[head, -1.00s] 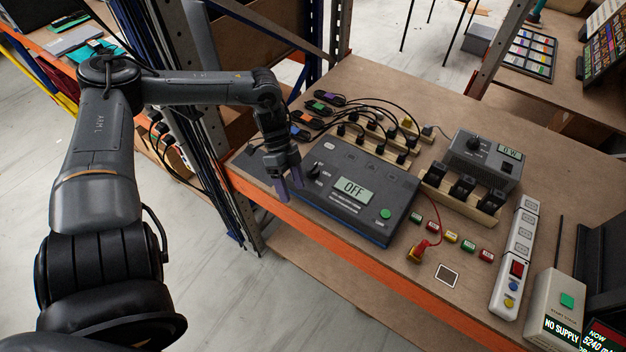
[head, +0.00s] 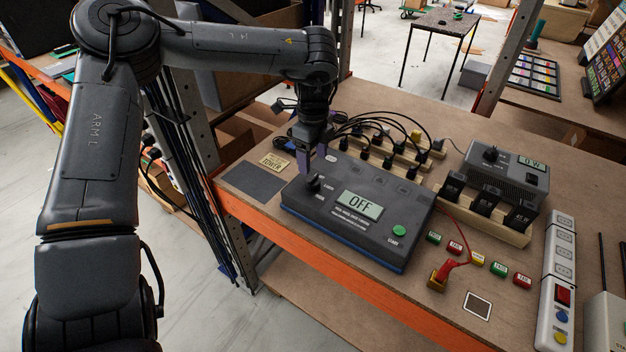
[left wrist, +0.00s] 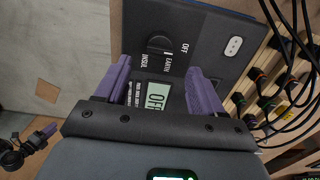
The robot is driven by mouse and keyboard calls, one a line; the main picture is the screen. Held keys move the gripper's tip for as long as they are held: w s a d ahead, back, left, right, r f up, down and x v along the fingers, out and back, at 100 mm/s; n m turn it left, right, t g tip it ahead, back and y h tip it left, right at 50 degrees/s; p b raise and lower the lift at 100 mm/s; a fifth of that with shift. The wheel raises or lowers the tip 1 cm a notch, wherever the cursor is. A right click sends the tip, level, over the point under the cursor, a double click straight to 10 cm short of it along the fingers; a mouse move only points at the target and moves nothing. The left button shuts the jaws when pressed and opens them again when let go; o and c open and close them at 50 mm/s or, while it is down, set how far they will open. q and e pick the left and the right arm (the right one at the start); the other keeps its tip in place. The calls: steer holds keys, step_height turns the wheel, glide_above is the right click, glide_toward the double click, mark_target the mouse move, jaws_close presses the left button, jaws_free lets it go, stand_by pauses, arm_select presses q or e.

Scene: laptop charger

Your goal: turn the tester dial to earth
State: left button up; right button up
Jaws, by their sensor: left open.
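The tester (head: 375,225) is a dark grey box with a blue base on the bench; its display reads OFF. Its black dial (head: 313,183) is at the box's left end. In the left wrist view the dial (left wrist: 160,45) sits near the labels OFF, EARTH and INSUL; I cannot tell its pointer direction clearly. My left gripper (head: 312,162) points down over the dial end of the tester. In the left wrist view its purple fingers (left wrist: 160,82) are spread apart with nothing between them, and the dial shows beyond the gap. My right gripper is not in view.
Black cables and plugs in wooden racks (head: 430,180) lie behind the tester. A grey power unit (head: 505,170) stands right of it. A red lead (head: 440,272), small coloured blocks and a white power strip (head: 557,280) are to the right. A dark mat (head: 252,181) lies left.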

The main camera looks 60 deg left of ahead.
mark_target(313, 178)
arm_select(q)
step_height(313, 178, down, 8)
steer(key=shift+r+b, duration=0.25)
steer(key=shift+b, duration=0.25)
steer(key=c, duration=1.1)
steer(key=shift+o, duration=0.2)
